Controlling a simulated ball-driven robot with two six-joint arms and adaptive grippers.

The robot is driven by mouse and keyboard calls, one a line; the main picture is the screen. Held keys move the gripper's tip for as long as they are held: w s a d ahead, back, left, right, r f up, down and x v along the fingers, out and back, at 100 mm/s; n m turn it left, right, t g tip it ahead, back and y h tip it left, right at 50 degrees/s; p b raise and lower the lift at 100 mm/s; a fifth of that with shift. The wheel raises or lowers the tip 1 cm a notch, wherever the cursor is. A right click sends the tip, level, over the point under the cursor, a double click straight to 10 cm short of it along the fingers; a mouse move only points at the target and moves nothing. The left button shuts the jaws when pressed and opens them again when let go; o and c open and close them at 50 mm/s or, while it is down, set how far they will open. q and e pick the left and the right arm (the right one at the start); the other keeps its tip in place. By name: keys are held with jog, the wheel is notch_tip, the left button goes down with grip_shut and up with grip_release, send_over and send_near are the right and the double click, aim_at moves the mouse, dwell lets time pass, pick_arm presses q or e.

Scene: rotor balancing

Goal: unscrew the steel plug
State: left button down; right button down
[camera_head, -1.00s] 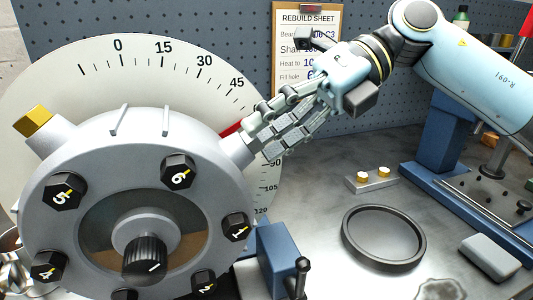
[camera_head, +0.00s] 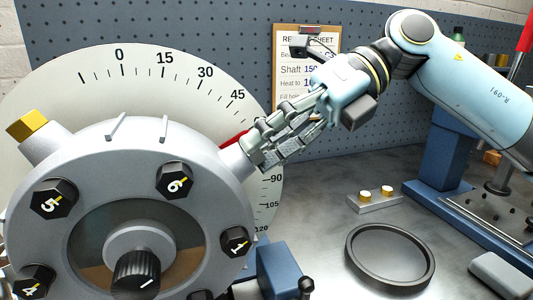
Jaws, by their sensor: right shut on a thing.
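The grey rotor housing (camera_head: 215,200) fills the left of the view, with numbered black bolts around a round window. A short stub (camera_head: 235,162) sticks out at its upper right. My right gripper (camera_head: 259,156) reaches down to this stub from the upper right, its fingers shut at the stub's outer end. The steel plug is hidden between the fingers, so how far it is out cannot be told. A brass plug (camera_head: 28,125) sits in the matching stub at the upper left. My left gripper is not in view.
A white dial (camera_head: 75,85) with degree marks stands behind the housing. A black ring-shaped tray (camera_head: 390,258), a small block with two brass pieces (camera_head: 375,200) and a blue stand (camera_head: 455,150) are on the bench at right. A clipboard (camera_head: 290,70) hangs behind my right arm.

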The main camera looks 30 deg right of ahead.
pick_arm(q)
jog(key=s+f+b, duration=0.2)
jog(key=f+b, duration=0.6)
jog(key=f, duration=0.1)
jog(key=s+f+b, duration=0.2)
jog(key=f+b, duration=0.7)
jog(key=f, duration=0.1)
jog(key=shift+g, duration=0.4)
pick_arm(e)
jog(key=n, duration=1.6)
jog(key=shift+n, duration=0.4)
pick_arm(q)
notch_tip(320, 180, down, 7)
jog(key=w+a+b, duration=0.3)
jog(key=b, duration=0.7)
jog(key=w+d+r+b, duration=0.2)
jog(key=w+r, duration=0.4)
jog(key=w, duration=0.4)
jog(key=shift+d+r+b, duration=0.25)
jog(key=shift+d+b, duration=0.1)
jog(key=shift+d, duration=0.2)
pick_arm(e)
jog(key=n, duration=1.8)
jog(key=shift+d+r, duration=0.1)
